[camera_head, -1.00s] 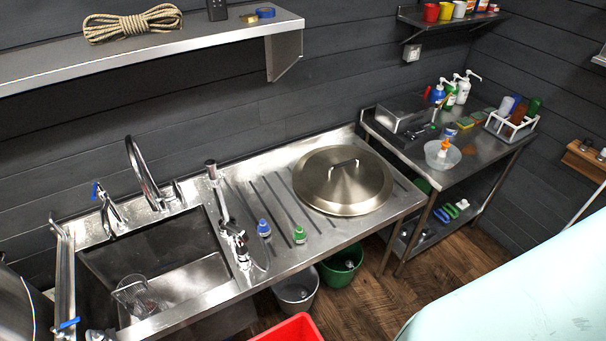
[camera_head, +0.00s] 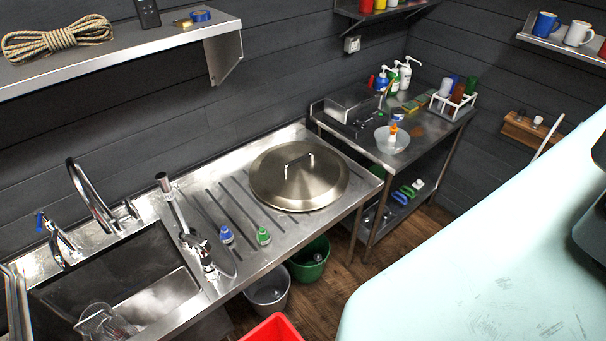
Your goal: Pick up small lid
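One lid shows, a round metal lid (camera_head: 299,178) with a bar handle on top. It lies flat on the ribbed drainboard (camera_head: 226,197) to the right of the sink. I cannot tell whether it is the small lid, as no second lid is in view to compare. My gripper is not in view.
A tall tap (camera_head: 92,200) rises behind the sink at left. A side table (camera_head: 431,135) holds bottles and a bowl (camera_head: 392,140). A pale turquoise surface (camera_head: 480,240) fills the lower right.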

